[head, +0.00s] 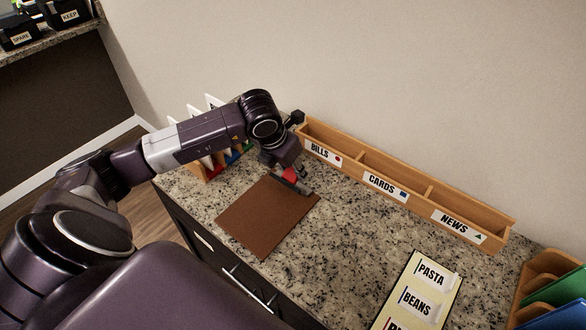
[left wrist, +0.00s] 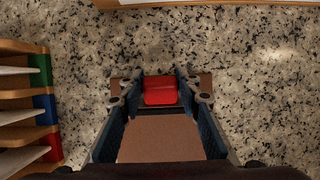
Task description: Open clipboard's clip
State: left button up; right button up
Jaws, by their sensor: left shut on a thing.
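The brown clipboard (head: 262,222) lies flat on the granite counter, and its board also shows in the left wrist view (left wrist: 160,142). Its clip sits at the far right edge, a grey bar (head: 303,189) with a red tab (head: 290,174). In the left wrist view the red tab (left wrist: 160,91) lies between the two fingers. My left gripper (head: 284,170) is at the clip and shut on the red tab, with one finger on each side. How far the clip's jaw is raised cannot be told. My right gripper is not in view.
A wooden organizer (head: 410,186) labelled BILLS, CARDS and NEWS stands along the wall. A sorter with coloured tabs (left wrist: 40,110) stands left of the gripper. A board with PASTA and BEANS labels (head: 420,290) lies at front right. The counter between is clear.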

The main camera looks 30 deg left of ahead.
aim_at(288, 176)
pick_arm(q)
jog(key=shift+c, duration=1.1)
jog(key=shift+w+g, duration=0.3)
jog(key=shift+g, duration=0.2)
jog(key=shift+w+g, duration=0.1)
jog(key=shift+g, duration=0.4)
jog(key=o, duration=1.2)
jog(key=shift+f, duration=0.1)
jog(key=shift+c, duration=0.2)
jog(key=v, duration=1.2)
